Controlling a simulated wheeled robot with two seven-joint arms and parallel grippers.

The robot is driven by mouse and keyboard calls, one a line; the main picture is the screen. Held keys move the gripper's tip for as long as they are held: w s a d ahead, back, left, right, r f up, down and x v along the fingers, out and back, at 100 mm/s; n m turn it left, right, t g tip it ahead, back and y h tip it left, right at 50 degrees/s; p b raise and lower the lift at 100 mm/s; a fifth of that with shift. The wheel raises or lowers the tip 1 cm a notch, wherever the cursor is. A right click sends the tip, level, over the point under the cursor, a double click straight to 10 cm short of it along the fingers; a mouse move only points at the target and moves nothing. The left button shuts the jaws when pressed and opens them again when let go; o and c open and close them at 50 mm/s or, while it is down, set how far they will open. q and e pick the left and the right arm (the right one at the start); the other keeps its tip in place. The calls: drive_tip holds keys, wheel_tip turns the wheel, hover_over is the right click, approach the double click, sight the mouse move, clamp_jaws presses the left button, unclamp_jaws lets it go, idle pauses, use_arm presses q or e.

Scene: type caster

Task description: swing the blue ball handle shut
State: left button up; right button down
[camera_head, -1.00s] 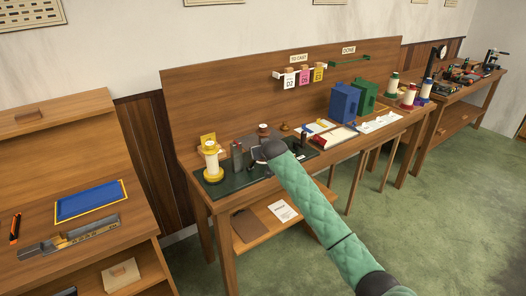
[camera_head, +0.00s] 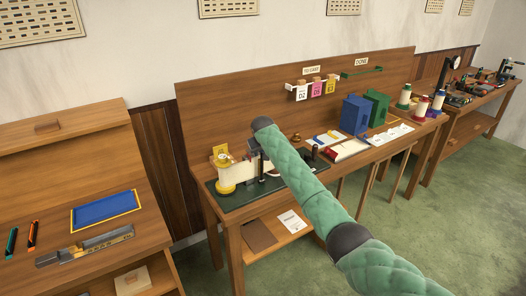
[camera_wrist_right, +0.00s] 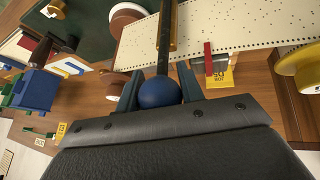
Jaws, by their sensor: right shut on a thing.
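The blue ball (camera_wrist_right: 160,93) sits at the end of a dark lever (camera_wrist_right: 165,45) in the right wrist view. My right gripper (camera_wrist_right: 158,88) has a finger on each side of the ball and is shut on it. In the head view, my right gripper (camera_head: 254,146) is above the left part of the middle bench, partly hidden by my own wrist. The ball itself is hidden there. A cream perforated paper strip (camera_wrist_right: 235,20) runs beside the lever. My left gripper is not in view.
On the dark green mat (camera_head: 232,203) stand a yellow-and-cream spool (camera_head: 226,178) and small dark posts. Blue (camera_head: 354,115) and green (camera_head: 376,106) boxes stand farther right. A left bench (camera_head: 75,250) holds a blue tray (camera_head: 103,211). Green floor lies open at the right.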

drive_tip(key=shift+w, duration=0.1)
drive_tip(key=shift+a+r, duration=0.1)
drive_tip(key=shift+r, duration=0.05)
idle(0.3)
drive_tip(key=c, duration=1)
unclamp_jaws()
drive_tip(key=shift+w, duration=0.1)
drive_tip(key=shift+o, duration=0.5)
drive_tip(key=shift+a+f, duration=0.1)
drive_tip(key=shift+f, duration=0.2)
